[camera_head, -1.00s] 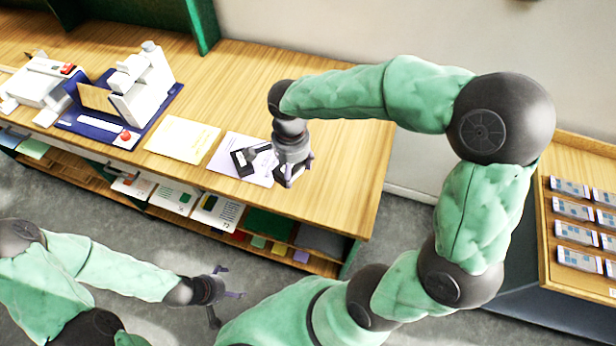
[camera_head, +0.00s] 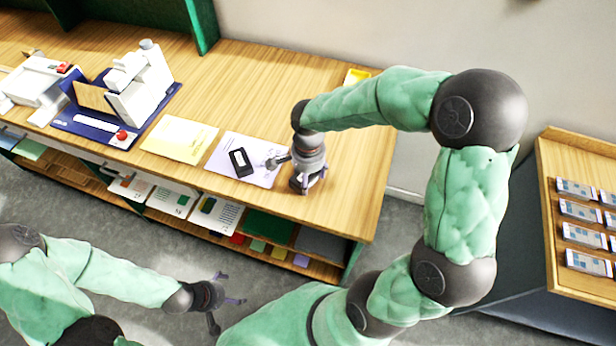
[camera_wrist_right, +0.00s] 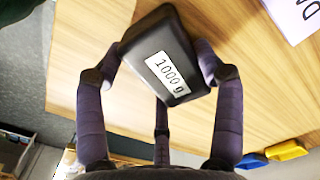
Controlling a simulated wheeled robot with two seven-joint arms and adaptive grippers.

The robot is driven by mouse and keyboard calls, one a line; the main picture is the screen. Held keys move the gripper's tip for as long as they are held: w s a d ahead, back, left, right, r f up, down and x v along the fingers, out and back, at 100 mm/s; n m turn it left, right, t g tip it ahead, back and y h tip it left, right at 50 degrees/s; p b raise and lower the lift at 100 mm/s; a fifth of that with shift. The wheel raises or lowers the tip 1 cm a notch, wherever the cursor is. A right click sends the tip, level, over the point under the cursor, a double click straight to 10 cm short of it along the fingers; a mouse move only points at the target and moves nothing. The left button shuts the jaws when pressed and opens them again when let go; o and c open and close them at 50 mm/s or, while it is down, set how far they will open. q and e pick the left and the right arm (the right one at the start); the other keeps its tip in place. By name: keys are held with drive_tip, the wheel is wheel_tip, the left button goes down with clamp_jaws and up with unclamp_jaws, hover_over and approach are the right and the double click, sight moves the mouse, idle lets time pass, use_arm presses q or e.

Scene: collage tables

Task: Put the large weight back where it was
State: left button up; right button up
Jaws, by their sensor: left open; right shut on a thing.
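The large weight is a black block with a white "1000 g" label (camera_wrist_right: 160,50). It sits between the fingers of my right gripper (camera_wrist_right: 160,75) in the right wrist view, with wooden table top behind it. In the head view my right gripper (camera_head: 306,188) points down over the right part of the table, right of a white sheet (camera_head: 262,175); the weight is mostly hidden there by the fingers. Whether it touches the table I cannot tell. My left gripper (camera_head: 228,302) is open and empty above the grey floor in front of the table.
A smaller-looking black block with a white patch (camera_head: 240,162) lies on the white sheet. A yellow sheet (camera_head: 180,138) and a white machine on a blue base (camera_head: 140,88) are further left. A yellow tray (camera_head: 355,76) is at the back. Bare wood (camera_head: 350,200) lies right of my right gripper.

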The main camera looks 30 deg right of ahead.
drive_tip(key=shift+r, duration=0.15)
drive_tip(key=o, duration=1.7)
drive_tip(key=shift+f, duration=0.2)
drive_tip(key=shift+r, duration=0.25)
wheel_tip(320, 180, up, 12)
drive_tip(key=p, duration=0.3)
drive_tip(key=shift+f, duration=0.1)
